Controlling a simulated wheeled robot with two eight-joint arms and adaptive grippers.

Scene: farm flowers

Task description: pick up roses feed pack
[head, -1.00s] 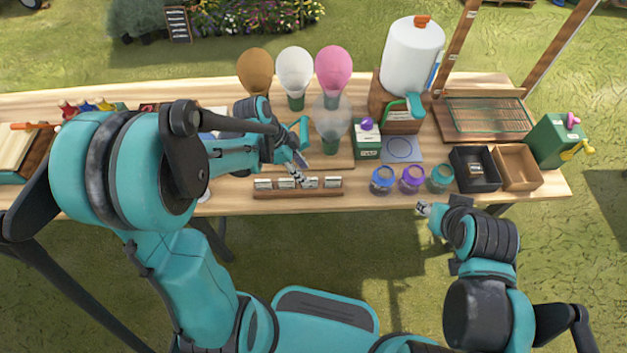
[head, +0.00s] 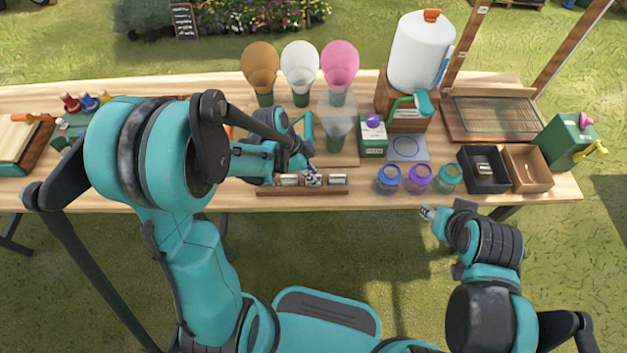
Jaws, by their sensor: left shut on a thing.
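Small pale feed packs stand in a row in a low wooden rack (head: 300,191) at the table's front edge in the head view. One pack (head: 289,180) shows left of my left gripper and another pack (head: 338,179) right of it. Their labels are too small to read, so I cannot tell which is roses. My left gripper (head: 312,177) is down at the rack, shut on a feed pack between these two, which it mostly hides. My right gripper (head: 428,213) is off the table's front edge, apart from everything; its fingers are too small to judge.
Three jars, blue (head: 387,179), purple (head: 418,178) and teal (head: 447,178), stand right of the rack. Beyond them are a black tray (head: 466,170) and a brown tray (head: 514,170). Paper-like cones (head: 300,65) stand behind my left gripper. A green-and-white box (head: 373,142) stands nearby.

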